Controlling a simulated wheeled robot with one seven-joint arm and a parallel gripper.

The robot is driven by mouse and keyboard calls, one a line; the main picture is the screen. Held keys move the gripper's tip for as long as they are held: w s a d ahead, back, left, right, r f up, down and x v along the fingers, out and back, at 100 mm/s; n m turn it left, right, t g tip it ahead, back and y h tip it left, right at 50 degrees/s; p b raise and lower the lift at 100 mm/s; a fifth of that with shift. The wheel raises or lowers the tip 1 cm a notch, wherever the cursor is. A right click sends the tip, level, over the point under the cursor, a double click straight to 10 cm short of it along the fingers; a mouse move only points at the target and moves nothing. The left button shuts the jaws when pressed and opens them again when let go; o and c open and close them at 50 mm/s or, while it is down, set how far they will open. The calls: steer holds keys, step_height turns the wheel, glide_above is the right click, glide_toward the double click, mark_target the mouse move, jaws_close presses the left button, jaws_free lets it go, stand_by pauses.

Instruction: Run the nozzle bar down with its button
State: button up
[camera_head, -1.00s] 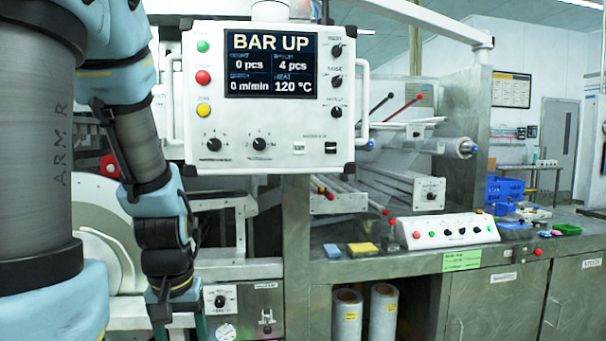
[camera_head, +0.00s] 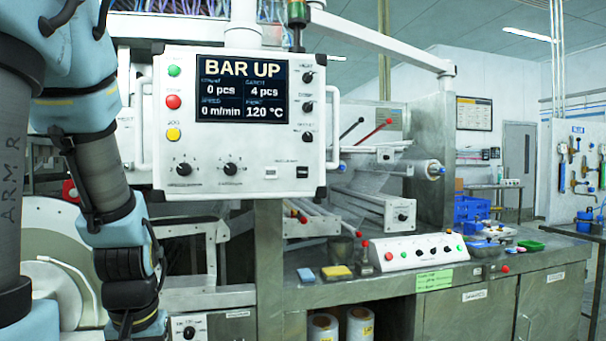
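A white control panel (camera_head: 240,165) hangs in the middle left. Its screen (camera_head: 242,89) reads BAR UP, with 0 pcs, 4 pcs, 0 m/min and 120 °C. Green, red and yellow buttons run down its left side, and black knobs sit at its right and bottom. A low white button box (camera_head: 418,252) with a red, a green and several black controls stands on the bench. I cannot tell which button is the nozzle bar's, and I cannot make out the bar itself. My arm hangs at the left; my gripper is below the picture's edge.
A metal bench (camera_head: 500,268) runs to the right, with a blue sponge (camera_head: 306,275), a yellow sponge (camera_head: 337,272) and blue crates (camera_head: 470,211) on it. Metal rollers (camera_head: 390,169) lie behind. White rolls (camera_head: 360,325) stand under the bench. A tool wall hangs at far right.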

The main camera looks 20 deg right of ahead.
jaws_close()
stand_by(1.3)
